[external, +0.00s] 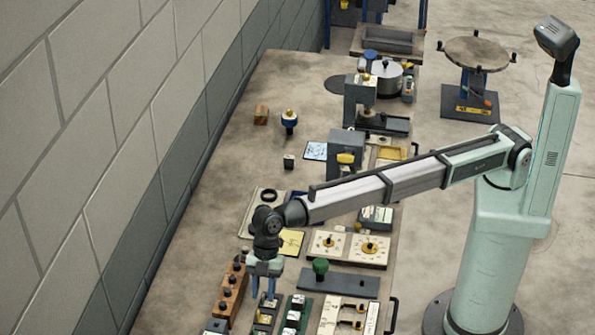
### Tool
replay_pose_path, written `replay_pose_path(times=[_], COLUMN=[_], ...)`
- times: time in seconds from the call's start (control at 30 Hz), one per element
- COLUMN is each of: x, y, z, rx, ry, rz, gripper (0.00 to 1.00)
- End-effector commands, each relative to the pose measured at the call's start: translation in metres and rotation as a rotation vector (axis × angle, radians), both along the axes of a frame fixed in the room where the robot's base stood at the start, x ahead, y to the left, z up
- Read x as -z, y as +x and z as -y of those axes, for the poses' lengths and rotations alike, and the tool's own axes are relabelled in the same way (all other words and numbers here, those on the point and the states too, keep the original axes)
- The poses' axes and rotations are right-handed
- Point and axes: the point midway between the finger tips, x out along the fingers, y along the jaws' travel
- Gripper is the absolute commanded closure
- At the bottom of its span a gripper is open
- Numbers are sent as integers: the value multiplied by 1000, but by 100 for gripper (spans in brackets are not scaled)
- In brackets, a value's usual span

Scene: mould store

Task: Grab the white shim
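My gripper (263,293) points down at the near end of the bench, with its two blue fingers apart. I see nothing clearly held between them. The fingertips are over or just beside a dark rack of small blocks (263,318); their exact height cannot be told. A green rack (284,328) with several small pale-topped pieces (293,315) stands just right of the gripper. I cannot make out which piece, if any, is the white shim; the pieces are too small here.
A wooden block with dark knobs (231,290) stands close left of the gripper. A green-knobbed plate (338,284) and a cream board with dials (348,249) lie to the right. The wall borders the bench at left. The bench's far left is mostly clear.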

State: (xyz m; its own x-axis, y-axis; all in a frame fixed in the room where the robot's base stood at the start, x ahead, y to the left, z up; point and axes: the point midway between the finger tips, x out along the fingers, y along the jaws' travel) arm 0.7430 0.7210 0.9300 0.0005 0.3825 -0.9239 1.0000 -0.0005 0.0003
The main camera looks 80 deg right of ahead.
Motion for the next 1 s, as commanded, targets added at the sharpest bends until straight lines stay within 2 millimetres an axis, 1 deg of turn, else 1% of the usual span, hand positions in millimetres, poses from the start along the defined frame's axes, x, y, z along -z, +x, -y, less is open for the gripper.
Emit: replay_pose_path(times=[0.03,0.3,0.37,0.83,0.93,1.0], x=[0,0,0,-1,-6,-13], y=[0,0,0,0,0,0], z=[0,0,0,0,0,0], rx=[0,0,0,0,0,0], ry=[0,0,0,0,1,1], rz=[0,0,0,0,0,1], gripper=[69,95,100,100,100,100])
